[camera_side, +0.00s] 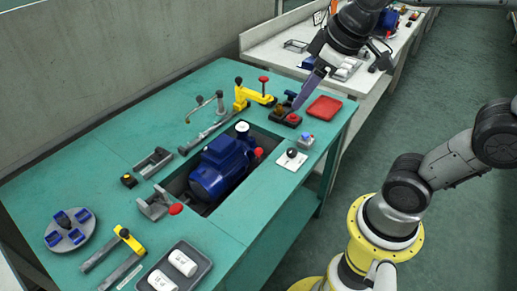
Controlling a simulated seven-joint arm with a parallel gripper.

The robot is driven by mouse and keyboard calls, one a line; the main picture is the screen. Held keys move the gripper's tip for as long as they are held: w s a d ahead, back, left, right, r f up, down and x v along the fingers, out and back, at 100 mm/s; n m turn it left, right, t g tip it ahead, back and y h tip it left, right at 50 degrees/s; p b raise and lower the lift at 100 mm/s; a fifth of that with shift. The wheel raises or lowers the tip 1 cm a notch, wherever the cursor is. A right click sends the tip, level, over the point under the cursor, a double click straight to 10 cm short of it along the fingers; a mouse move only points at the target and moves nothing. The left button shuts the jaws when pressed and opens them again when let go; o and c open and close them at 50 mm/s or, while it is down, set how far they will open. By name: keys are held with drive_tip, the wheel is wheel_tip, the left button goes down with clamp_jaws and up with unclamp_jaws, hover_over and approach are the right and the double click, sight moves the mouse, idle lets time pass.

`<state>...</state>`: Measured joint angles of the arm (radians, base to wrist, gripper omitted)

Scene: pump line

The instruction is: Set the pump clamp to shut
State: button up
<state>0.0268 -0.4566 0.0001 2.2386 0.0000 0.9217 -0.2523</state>
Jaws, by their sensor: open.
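The blue pump (218,168) lies in a rectangular recess in the green table. A yellow clamp (247,97) with a black knob and a red knob stands behind the recess. A grey clamp-like fixture with a red knob (176,209) sits at the recess's near left end. I cannot tell for sure which of these is the pump clamp. My gripper (297,107) is open, to the right of the yellow clamp and apart from it. It is low over a dark control box (286,117) with a red button; its fingertips are small and partly unclear.
A red tray (324,107) lies close to the right of my gripper. A white plate with a black knob (291,158) and a grey box with a blue button (306,140) stand near the right edge. A dark tray (192,254) holds white cylinders in front. A wall runs behind the table.

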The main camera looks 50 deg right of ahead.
drive_tip(key=w+d+f+g, duration=0.2)
drive_tip(key=w+f, duration=0.3)
drive_tip(key=w, duration=0.6)
drive_tip(key=g, duration=0.3)
hover_over(258, 148)
wheel_tip(258, 148, down, 10)
wheel_tip(258, 148, down, 13)
drive_tip(key=shift+s, duration=0.15)
clamp_jaws()
drive_tip(key=shift+r, duration=0.1)
idle(0.4)
